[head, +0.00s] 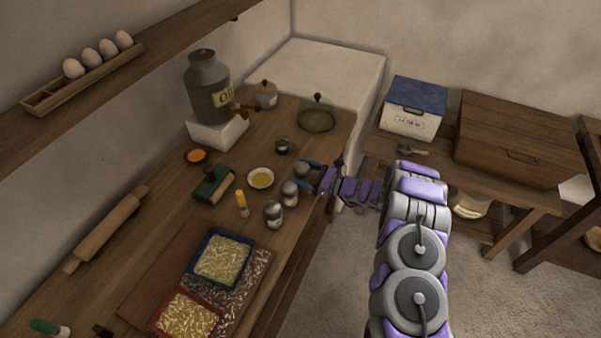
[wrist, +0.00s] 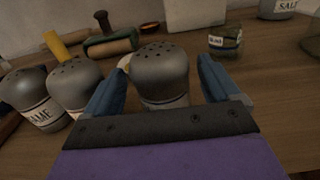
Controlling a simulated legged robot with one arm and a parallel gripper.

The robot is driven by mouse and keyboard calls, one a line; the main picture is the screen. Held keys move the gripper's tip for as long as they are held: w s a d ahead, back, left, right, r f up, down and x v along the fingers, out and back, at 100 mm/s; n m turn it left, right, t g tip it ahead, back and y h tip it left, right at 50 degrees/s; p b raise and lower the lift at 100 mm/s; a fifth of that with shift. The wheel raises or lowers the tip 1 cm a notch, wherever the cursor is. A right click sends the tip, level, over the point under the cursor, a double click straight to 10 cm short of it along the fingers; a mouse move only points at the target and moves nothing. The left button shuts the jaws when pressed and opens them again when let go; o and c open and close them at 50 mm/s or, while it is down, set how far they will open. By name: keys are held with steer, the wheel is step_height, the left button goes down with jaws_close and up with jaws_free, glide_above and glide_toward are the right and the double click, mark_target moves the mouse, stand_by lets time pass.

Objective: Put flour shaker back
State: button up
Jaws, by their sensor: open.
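Three grey-topped shakers stand in a row near the table's right edge. One shaker (wrist: 162,72) stands upright between my gripper's blue fingers; its label is hidden, so I cannot tell whether it is the flour shaker. My gripper (head: 309,174) is open around it, with a small gap showing at the right finger in the wrist view (wrist: 157,76). The middle shaker (head: 290,193) stands just left of the gripper in the wrist view (wrist: 76,82). The third shaker (head: 273,212), its label ending in "AME", is farthest left in the wrist view (wrist: 35,98).
A yellow-handled brush (head: 242,204), a green roller (head: 208,190) and a yellow-filled bowl (head: 260,179) lie near the shakers. A small jar (head: 282,146) stands behind. Two grain trays (head: 249,240) (head: 157,325) sit on a board in front. A lidded pan (head: 317,115) is farther back.

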steer(key=p+v, duration=0.2)
steer(key=v, duration=1)
steer(key=s+a+r+n+g, duration=0.3)
steer(key=s+a+r, duration=0.1)
steer(key=r, duration=0.3)
steer(key=s+a+r+n+g, duration=0.3)
steer(key=a+r+n, duration=0.1)
steer(key=r, duration=0.2)
steer(key=s+a+r+n+g+h, duration=0.2)
steer(key=s+r+n+g+h, duration=0.45)
steer(key=s, duration=0.65)
steer(key=s+d+r+n+t+h, duration=0.2)
steer(key=s+d, duration=0.6)
steer(key=s, duration=0.4)
steer(key=s+d+r+n+t+h, duration=0.2)
steer(key=s+d+r+n+h, duration=0.2)
steer(key=s, duration=0.9)
steer(key=d+n+h, duration=0.2)
steer(key=d+h, duration=0.2)
steer(key=d, duration=0.1)
steer(key=shift+s+d, duration=0.2)
steer(key=shift+s, duration=0.15)
steer(key=shift+r+n+t+h, duration=0.15)
steer(key=shift+n+t+h, duration=0.1)
